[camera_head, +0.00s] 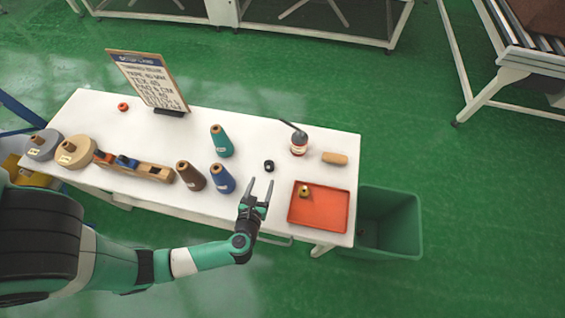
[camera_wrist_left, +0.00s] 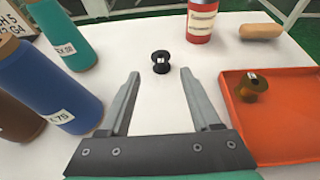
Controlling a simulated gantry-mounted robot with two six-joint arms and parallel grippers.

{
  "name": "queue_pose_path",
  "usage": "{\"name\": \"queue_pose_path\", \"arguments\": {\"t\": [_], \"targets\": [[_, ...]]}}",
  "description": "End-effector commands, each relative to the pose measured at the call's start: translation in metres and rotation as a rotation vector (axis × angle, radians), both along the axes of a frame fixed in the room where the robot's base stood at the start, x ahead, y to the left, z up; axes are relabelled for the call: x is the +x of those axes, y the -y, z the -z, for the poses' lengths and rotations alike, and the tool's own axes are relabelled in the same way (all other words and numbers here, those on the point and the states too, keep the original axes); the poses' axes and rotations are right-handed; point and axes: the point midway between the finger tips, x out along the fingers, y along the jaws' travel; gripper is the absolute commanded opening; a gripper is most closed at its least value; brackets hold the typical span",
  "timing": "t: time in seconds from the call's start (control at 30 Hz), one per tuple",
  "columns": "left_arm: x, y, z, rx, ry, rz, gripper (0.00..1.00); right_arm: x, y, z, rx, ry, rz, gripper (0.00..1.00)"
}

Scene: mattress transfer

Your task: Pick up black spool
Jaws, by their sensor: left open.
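The black spool (camera_head: 269,166) stands on the white table, right of the blue and teal thread cones. In the left wrist view the black spool (camera_wrist_left: 161,62) is upright, a little beyond the fingertips and between their lines. My left gripper (camera_head: 258,182) is open and empty, just on the near side of the spool, fingers pointing at it. It also shows in the left wrist view (camera_wrist_left: 161,78). My right gripper is not in view.
A blue cone (camera_head: 222,179), teal cone (camera_head: 222,141) and brown cone (camera_head: 191,176) stand left. An orange tray (camera_head: 332,210) holding a yellowish spool (camera_head: 304,191) lies right. A red oil can (camera_head: 299,146) stands behind. A green bin (camera_head: 402,222) is beyond the table's right edge.

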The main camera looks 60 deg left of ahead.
Motion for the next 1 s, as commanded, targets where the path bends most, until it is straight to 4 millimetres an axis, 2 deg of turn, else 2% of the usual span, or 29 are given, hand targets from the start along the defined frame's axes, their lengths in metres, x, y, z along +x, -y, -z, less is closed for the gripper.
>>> {"name": "queue_pose_path", "arguments": {"t": [0.03,0.23,0.5,0.77,1.0], "targets": [[-0.002,0.001,0.007,0.001,-0.005,0.006,0.64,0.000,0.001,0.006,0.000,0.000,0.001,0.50],[0.005,-0.004,0.007,0.001,0.000,0.004,0.64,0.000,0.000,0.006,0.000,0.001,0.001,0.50],[0.033,-0.039,0.026,0.001,0.003,0.004,0.64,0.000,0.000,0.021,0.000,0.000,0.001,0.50],[0.041,-0.047,0.030,0.002,0.003,0.007,0.64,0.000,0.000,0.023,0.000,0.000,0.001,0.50],[0.063,-0.075,0.047,0.002,0.002,0.005,0.64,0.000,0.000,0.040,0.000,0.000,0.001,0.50]]}}
